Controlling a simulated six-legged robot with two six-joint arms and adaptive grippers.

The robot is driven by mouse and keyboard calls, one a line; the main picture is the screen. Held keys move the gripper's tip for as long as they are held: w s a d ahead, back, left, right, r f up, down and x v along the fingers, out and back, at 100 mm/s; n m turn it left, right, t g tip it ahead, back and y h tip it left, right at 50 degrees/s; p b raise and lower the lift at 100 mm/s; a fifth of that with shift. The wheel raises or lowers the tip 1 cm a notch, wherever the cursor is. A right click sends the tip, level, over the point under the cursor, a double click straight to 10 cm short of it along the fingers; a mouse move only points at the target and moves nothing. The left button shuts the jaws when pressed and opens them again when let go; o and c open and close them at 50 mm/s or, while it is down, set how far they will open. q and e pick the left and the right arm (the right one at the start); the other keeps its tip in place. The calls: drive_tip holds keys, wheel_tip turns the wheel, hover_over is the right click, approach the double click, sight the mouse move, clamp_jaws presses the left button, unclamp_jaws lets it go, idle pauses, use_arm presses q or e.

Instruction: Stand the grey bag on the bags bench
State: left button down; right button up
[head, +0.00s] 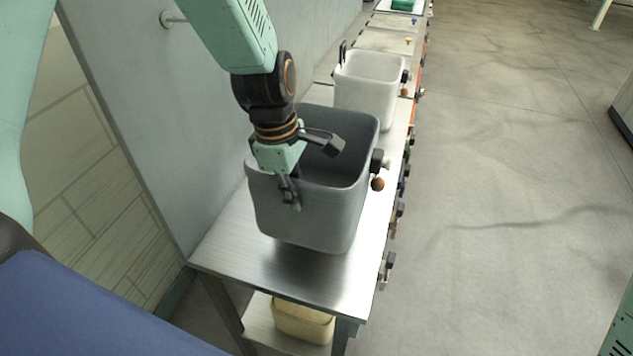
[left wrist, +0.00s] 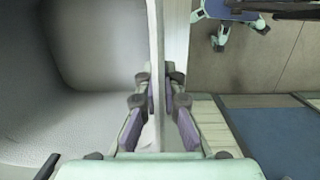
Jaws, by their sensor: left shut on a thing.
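The grey bag (head: 310,215) is a dark grey, open-topped, box-shaped bag, upright over the near end of the metal bags bench (head: 235,245). Its base looks at or very near the bench top; I cannot tell whether it touches. My left gripper (head: 290,192) is shut on the bag's near wall at the rim, coming down from above. In the left wrist view the fingers (left wrist: 155,115) sit on both sides of the thin bag wall, with the bag's pale inside (left wrist: 100,50) to the left. My right gripper is not in view.
A paler bag (head: 368,82) stands farther back on the bench. Small knobs and hooks (head: 378,184) line the bench's right edge. A beige tub (head: 302,320) sits on the lower shelf. A grey wall panel (head: 150,110) rises on the left. The floor on the right is clear.

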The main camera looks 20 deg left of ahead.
sight(295, 221)
use_arm(q)
wheel_tip(295, 221, down, 5)
drive_tip(key=shift+f, duration=0.2)
wheel_tip(295, 221, down, 3)
drive_tip(key=shift+d, duration=0.1)
drive_tip(key=shift+w+f, duration=0.15)
drive_tip(key=shift+w, duration=0.1)
drive_tip(key=c, duration=1.9)
unclamp_jaws()
drive_tip(key=o, duration=0.4)
drive_tip(key=shift+s, duration=0.4)
drive_tip(key=shift+w, duration=0.2)
drive_tip(key=shift+w+r, duration=0.15)
drive_tip(key=shift+r, duration=0.1)
drive_tip(key=r, duration=0.3)
drive_tip(key=a+r, duration=0.1)
drive_tip(key=r, duration=0.7)
drive_tip(key=shift+s+a+r, duration=0.15)
drive_tip(key=shift+s+a, duration=0.05)
drive_tip(key=shift+a, duration=0.1)
drive_tip(key=shift+s+r, duration=0.1)
drive_tip(key=shift+r, duration=0.05)
drive_tip(key=shift+s, duration=0.1)
